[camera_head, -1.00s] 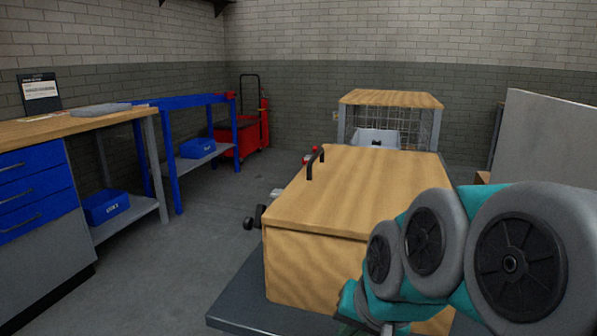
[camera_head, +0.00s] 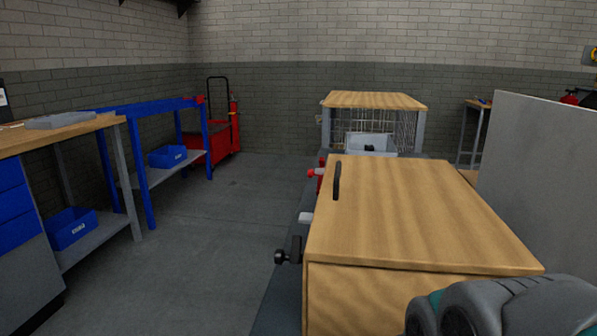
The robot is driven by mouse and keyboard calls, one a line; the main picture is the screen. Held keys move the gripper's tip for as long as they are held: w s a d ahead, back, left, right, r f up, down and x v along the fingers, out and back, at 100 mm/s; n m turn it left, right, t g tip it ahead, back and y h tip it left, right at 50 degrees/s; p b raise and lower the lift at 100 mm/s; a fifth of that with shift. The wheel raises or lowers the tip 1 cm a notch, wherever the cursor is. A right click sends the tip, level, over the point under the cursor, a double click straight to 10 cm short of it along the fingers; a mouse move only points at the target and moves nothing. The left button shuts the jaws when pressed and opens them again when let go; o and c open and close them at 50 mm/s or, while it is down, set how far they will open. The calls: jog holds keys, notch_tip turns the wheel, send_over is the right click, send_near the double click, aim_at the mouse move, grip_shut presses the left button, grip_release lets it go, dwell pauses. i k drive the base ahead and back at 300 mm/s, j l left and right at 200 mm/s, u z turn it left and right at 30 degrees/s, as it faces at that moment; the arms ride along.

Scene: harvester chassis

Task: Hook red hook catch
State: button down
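Small red parts (camera_head: 316,173) show at the left side of the wooden box (camera_head: 420,215), near its far end. They are too small to tell whether one is the red hook catch or how it stands. A black handle (camera_head: 337,181) stands on the box lid near its left edge. My gripper is not in view; only part of my arm shows at the lower right.
A black knob (camera_head: 289,252) sticks out from the box's left side. A wire cage with a wooden top (camera_head: 374,100) stands behind. A grey panel (camera_head: 540,190) stands at the right. A blue bench (camera_head: 150,110) and a red cart (camera_head: 213,137) stand left. The floor (camera_head: 200,230) between is clear.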

aim_at(311, 173)
jog(key=j+z, duration=0.35)
jog(key=j, duration=0.85)
jog(key=i+j, duration=0.15)
jog(key=j, duration=0.25)
jog(key=i+j, duration=0.1)
jog(key=j, duration=0.3)
jog(key=i+j+z, duration=0.1)
jog(key=j, duration=0.35)
jog(key=i, duration=0.05)
